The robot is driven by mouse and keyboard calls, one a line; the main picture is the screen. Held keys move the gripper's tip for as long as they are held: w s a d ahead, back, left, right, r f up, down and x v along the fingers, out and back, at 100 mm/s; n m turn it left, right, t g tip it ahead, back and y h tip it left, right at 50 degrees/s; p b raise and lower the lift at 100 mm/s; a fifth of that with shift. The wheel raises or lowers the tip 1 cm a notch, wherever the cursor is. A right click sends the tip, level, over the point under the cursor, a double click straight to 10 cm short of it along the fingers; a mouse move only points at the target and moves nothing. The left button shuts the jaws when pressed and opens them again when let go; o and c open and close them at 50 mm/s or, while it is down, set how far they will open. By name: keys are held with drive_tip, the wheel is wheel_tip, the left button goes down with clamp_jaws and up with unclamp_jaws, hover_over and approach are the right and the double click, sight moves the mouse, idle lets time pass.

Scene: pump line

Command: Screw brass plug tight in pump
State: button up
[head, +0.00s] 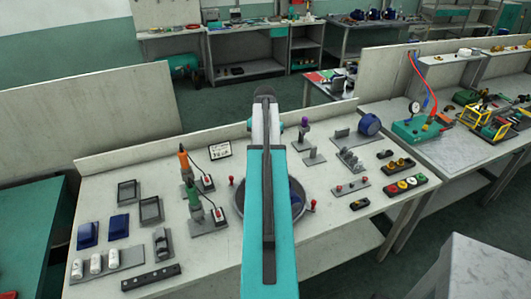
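My teal arm reaches away from me over the middle of the workbench and hides what lies behind it. My gripper is not visible. A round grey turntable (309,205) with red knobs sits under the arm, and its middle is mostly hidden. I cannot make out a pump on it. A blue rounded body (369,125), perhaps a pump part or motor, stands at the back right of the bench. Small brass-coloured pieces (400,163) sit in a dark holder at the right; I cannot tell whether the brass plug is among them.
An orange-topped driver (183,162) and a green-topped driver (191,195) stand left of the turntable. Blue blocks, grey frames and a tray of white parts (106,262) lie further left. A low wall runs behind the bench.

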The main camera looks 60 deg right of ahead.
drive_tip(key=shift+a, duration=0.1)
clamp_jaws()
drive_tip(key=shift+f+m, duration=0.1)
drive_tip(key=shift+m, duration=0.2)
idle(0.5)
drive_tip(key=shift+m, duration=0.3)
drive_tip(key=shift+p, duration=0.3)
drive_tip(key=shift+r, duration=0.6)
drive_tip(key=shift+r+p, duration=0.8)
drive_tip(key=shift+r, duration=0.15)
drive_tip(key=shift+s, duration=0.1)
